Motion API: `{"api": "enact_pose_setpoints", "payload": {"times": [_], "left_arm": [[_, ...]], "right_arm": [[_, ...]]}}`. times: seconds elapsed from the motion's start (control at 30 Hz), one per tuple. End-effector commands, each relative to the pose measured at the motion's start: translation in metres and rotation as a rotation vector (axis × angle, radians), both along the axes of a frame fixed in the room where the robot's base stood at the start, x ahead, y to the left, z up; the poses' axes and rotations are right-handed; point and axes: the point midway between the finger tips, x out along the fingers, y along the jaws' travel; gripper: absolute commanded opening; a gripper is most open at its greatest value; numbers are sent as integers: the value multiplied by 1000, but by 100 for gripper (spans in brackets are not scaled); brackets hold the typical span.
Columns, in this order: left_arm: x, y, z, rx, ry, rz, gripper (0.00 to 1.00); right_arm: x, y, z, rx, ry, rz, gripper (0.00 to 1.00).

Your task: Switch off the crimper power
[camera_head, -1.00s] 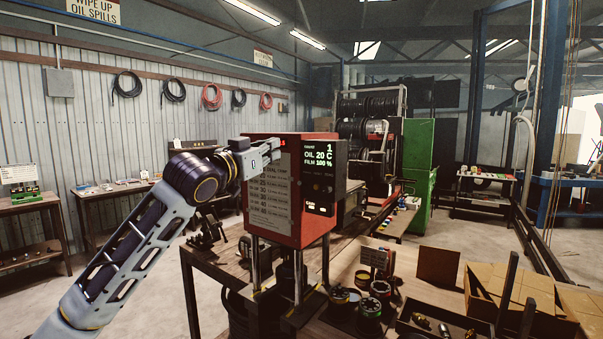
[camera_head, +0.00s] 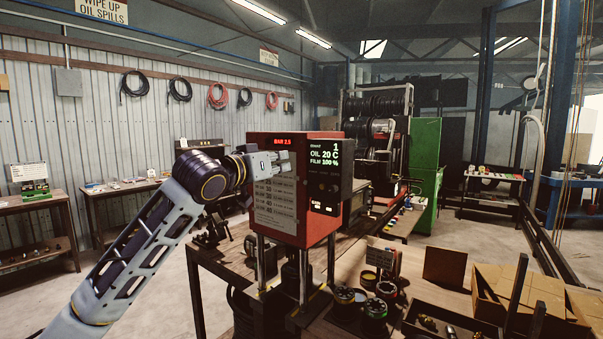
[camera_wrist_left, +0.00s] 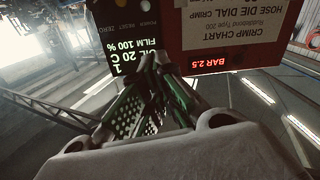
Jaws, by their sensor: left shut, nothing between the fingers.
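The crimper (camera_head: 322,228) is a red box on metal posts on the bench. Its black control panel (camera_head: 326,178) is lit and reads count 1, oil 20 C and film 100 %. A red readout (camera_head: 282,141) shows BAR 2.5. My left gripper (camera_head: 287,161) is shut and empty, in front of the crimp chart and just left of the panel. In the left wrist view the panel (camera_wrist_left: 125,45) appears upside down, with small POWER, RESET and ZERO labels. The fingertips (camera_wrist_left: 150,62) overlap its edge there; contact cannot be told. My right gripper is out of view.
The wooden bench (camera_head: 225,262) carries the crimper. Open cans (camera_head: 375,307), a parts tray (camera_head: 450,330) and cardboard boxes (camera_head: 530,290) lie to the right. A green cabinet (camera_head: 426,170) and hose reels stand behind. Floor at left is clear.

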Motion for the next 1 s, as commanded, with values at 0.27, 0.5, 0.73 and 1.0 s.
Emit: {"api": "enact_pose_setpoints", "payload": {"times": [0.27,0.5,0.73,1.0], "left_arm": [[1,-1,0,1,-1,0,0],[11,-7,1,-1,0,-1,0],[30,-19,3,-1,0,-1,0],[53,-34,2,1,1,0,0]], "right_arm": [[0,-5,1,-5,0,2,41],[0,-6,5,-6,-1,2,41],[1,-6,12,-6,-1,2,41],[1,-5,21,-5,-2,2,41]]}}
